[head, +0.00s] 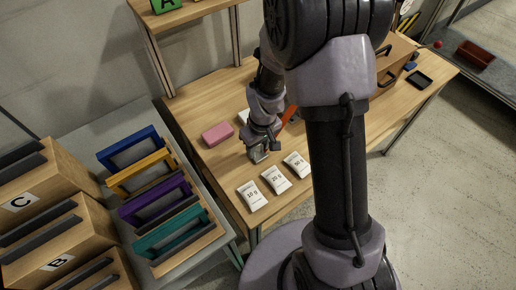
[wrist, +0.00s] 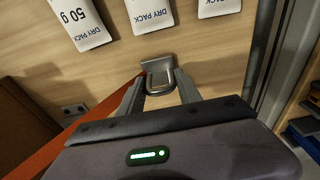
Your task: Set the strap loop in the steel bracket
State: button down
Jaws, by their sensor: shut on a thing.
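My gripper (wrist: 160,86) is shut on a grey, rounded, U-shaped metal piece (wrist: 159,80), which looks like the strap loop. At its far end is a flat grey steel part (wrist: 156,60), which looks like the bracket; the two overlap and I cannot tell whether they touch or are seated. In the head view my gripper (head: 261,150) is low over the table's near edge, with a small grey metal part (head: 257,156) at its tips. An orange-red strip (wrist: 58,138) runs beside the gripper in the wrist view; I cannot tell whether it joins the loop.
Three white dry packs (head: 250,196) (head: 275,179) (head: 296,164) lie close to the gripper on the wooden table (head: 205,103). A pink block (head: 217,133) lies behind to the left. A rack of coloured frames (head: 160,205) stands left. A brown case (head: 392,65) is at the far right.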

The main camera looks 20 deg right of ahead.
jog(key=c, duration=0.8)
grip_release()
jog(key=shift+f, duration=0.1)
